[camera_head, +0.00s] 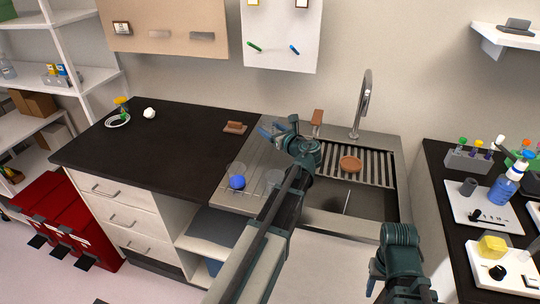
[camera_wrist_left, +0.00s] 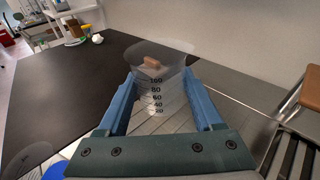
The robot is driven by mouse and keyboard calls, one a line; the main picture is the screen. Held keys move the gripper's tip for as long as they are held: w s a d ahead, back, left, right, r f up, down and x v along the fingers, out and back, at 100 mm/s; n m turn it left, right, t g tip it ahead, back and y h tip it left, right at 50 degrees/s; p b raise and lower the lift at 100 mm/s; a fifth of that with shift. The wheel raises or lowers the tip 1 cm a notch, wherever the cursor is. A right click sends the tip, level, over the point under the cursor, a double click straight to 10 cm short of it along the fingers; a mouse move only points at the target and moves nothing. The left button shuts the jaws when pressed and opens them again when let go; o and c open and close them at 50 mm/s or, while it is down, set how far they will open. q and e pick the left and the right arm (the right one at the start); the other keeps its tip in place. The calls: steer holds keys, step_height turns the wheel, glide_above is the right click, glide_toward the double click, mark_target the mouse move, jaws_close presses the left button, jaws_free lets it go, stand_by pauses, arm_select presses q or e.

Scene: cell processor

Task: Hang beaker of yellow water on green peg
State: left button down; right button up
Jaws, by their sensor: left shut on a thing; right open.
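The green peg (camera_head: 254,47) sticks out of a white wall panel, with a blue peg (camera_head: 294,50) to its right. My left gripper (camera_head: 278,129) is over the counter beside the sink, well below the pegs. The left wrist view shows its blue fingers shut on a clear beaker (camera_wrist_left: 158,95) with dark scale marks. The held beaker looks colourless; I see no yellow water in it. In the head view the held beaker is hard to make out. My right gripper (camera_head: 374,278) is open at the lower right, only partly in view and away from the pegs.
A beaker with blue content (camera_head: 237,182) and a clear beaker (camera_head: 275,178) stand on the drainboard. The faucet (camera_head: 362,105) rises behind the sink (camera_head: 350,200). A brown block (camera_head: 235,127) lies on the dark counter (camera_head: 170,150), which is mostly clear.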

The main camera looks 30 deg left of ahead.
arm_select(q)
steer(key=b, duration=0.5)
glide_above(270, 156)
step_height(270, 156, down, 6)
steer(key=shift+r, duration=0.25)
step_height(270, 156, down, 4)
steer(key=b, duration=0.3)
steer(key=shift+r, duration=0.15)
steer(key=shift+b, duration=0.4)
steer(key=shift+c, duration=1.6)
jaws_free()
